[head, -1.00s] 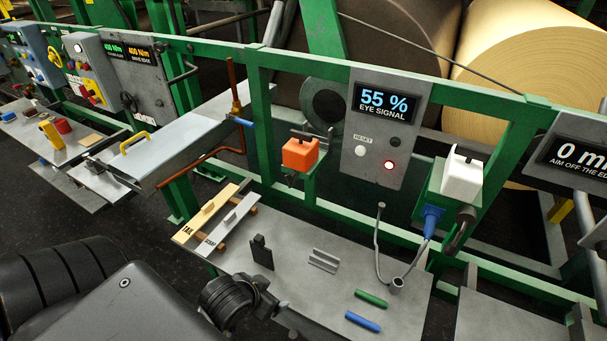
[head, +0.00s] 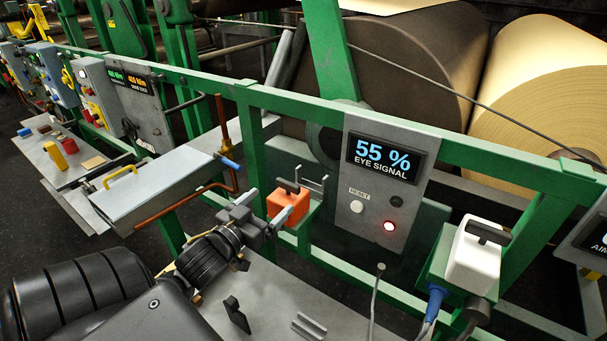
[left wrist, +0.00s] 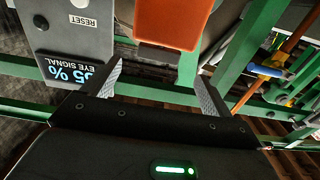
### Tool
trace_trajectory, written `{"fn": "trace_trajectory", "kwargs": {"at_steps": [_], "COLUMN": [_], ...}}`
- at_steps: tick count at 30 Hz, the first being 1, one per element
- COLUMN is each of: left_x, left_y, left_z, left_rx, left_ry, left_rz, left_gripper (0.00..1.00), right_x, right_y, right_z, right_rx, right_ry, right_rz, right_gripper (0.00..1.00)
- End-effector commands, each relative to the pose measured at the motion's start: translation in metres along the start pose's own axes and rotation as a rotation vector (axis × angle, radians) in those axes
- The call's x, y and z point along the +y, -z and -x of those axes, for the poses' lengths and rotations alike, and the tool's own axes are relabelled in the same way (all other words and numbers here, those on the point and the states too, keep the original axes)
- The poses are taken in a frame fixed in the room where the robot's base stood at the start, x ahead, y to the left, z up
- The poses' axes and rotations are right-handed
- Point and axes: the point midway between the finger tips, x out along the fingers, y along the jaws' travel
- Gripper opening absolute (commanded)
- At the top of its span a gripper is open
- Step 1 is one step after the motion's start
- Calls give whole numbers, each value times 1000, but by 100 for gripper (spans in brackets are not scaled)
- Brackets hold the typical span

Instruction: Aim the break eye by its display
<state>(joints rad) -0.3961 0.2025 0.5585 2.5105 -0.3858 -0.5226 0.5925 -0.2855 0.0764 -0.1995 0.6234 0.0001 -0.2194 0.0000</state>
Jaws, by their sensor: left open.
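The display (head: 383,158) on the grey box reads "55 % EYE SIGNAL"; it also shows upside down in the left wrist view (left wrist: 68,73). An orange block-shaped unit (head: 287,207) with a dark handle sits on a green bracket left of the display. My left gripper (head: 266,206) is open and empty, just in front of the orange unit. In the left wrist view the orange unit (left wrist: 168,22) lies ahead, between the lines of the two fingers, apart from them. A white unit (head: 474,258) with a dark handle sits on a green bracket at right. My right gripper is not in view.
A green rail (head: 460,152) runs above. A blue-ended handle (head: 230,163) sticks out at left. The grey bench (head: 270,300) below carries small metal parts.

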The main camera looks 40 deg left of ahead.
Motion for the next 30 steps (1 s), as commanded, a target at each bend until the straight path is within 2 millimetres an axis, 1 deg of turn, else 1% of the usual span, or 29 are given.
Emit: {"fn": "trace_trajectory", "kwargs": {"at_steps": [4, 8, 11, 13, 18, 20, 22, 27, 30], "left_x": [2, 4, 3, 3, 2, 0, 0, 1, 1], "left_y": [-1, -3, -5, -7, -7, 0, 1, 0, 0], "left_z": [-3, -14, -28, -37, -56, -66, -79, -100, -106], "left_rx": [2, 4, 6, 6, 6, 2, 2, 0, -1], "left_ry": [-7, -10, -9, -11, -5, 0, -1, -1, -2], "left_rz": [0, 0, -2, -4, -5, 5, 6, 4, 3], "left_gripper": [85, 85, 85, 85, 85, 85, 85, 85, 85], "right_x": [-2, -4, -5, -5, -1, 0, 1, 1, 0], "right_y": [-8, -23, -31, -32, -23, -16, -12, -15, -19], "right_z": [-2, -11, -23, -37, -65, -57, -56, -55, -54], "right_rx": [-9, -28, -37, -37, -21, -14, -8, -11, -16], "right_ry": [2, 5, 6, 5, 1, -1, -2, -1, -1], "right_rz": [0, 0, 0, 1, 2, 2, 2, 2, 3], "right_gripper": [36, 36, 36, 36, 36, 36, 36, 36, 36]}}
